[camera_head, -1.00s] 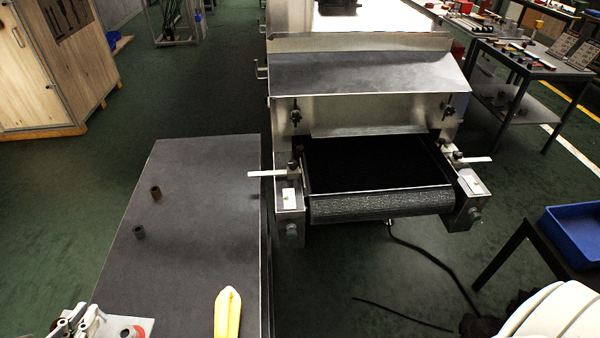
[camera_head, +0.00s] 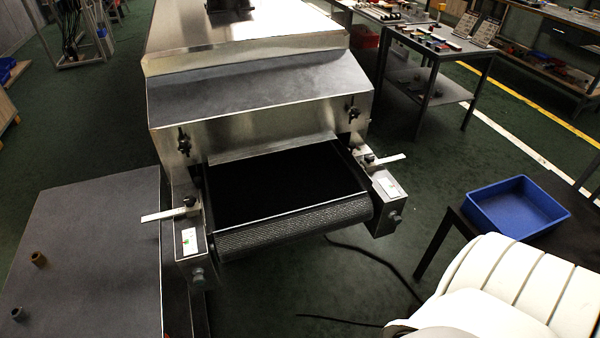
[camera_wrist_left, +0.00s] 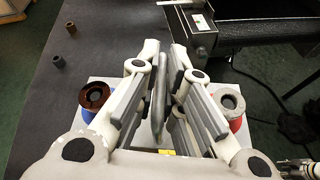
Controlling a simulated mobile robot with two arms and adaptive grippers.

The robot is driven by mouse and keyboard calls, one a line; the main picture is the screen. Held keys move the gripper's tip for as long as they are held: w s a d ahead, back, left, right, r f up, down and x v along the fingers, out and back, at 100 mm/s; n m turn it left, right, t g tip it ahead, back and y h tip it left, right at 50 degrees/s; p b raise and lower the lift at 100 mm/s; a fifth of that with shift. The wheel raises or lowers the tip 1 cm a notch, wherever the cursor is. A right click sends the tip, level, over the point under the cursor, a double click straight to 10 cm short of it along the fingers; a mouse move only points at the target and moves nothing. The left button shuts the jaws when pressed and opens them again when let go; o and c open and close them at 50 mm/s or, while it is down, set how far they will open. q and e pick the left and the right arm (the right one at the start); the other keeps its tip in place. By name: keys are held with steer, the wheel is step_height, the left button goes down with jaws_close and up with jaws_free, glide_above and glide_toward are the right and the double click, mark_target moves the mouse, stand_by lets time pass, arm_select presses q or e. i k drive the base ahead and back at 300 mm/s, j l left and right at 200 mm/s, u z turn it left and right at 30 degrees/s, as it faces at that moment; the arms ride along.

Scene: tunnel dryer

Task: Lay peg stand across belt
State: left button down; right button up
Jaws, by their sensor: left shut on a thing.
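The peg stand's white base (camera_wrist_left: 104,81) shows under my left gripper (camera_wrist_left: 165,70) in the left wrist view. A brown ring with blue beneath it (camera_wrist_left: 95,96) sits on its left, and a grey ring with red beneath it (camera_wrist_left: 228,98) on its right. The gripper is shut on an upright grey piece between the rings, and its fingers hide much of the stand. In the head view the black belt (camera_head: 285,185) comes out of the metal dryer (camera_head: 250,95). The belt end (camera_wrist_left: 265,30) also shows at the wrist view's upper right.
A dark table (camera_head: 90,240) left of the dryer carries a brown cylinder (camera_head: 38,259) and a grey one (camera_head: 18,314). White tabs (camera_head: 165,215) stick out beside the belt. A blue bin (camera_head: 515,205) stands on a table at right. The belt surface is clear.

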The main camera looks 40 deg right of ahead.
mark_target(284, 186)
steer(key=i+l, duration=0.1)
steer(key=l, duration=0.4)
steer(key=i+l, duration=0.1)
steer(key=l, duration=0.85)
steer(key=i+l, duration=0.15)
steer(key=l, duration=0.35)
steer(key=i+l, duration=0.1)
steer(key=l, duration=0.35)
steer(key=i+l, duration=0.1)
steer(key=l, duration=0.4)
steer(key=i+l, duration=0.1)
steer(key=l, duration=0.35)
